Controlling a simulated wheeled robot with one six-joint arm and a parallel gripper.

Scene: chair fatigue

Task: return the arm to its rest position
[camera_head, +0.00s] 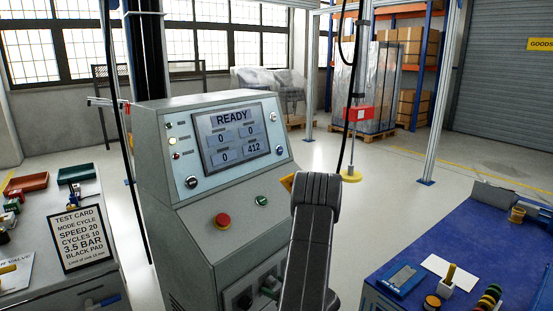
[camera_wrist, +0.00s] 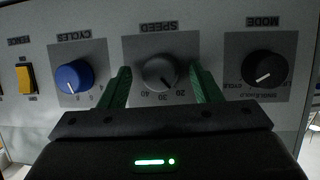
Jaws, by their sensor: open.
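In the wrist view my gripper (camera_wrist: 160,68) is open, with its green fingers apart on either side of the grey SPEED knob (camera_wrist: 161,70). Nothing is held; I cannot tell whether the fingers touch the knob. The panel's labels appear upside down. In the head view my dark arm (camera_head: 312,240) reaches down in front of the grey console (camera_head: 180,220), and my gripper is hidden there. The console screen (camera_head: 238,137) reads READY, with 0, 0, 0 and 412.
Beside the SPEED knob are a blue CYCLES knob (camera_wrist: 73,76), a black MODE knob (camera_wrist: 265,68) and a yellow switch (camera_wrist: 25,77). A red stop button (camera_head: 222,220) sits on the console. A blue bench (camera_head: 430,250) stands right; a test card (camera_head: 82,238) stands left.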

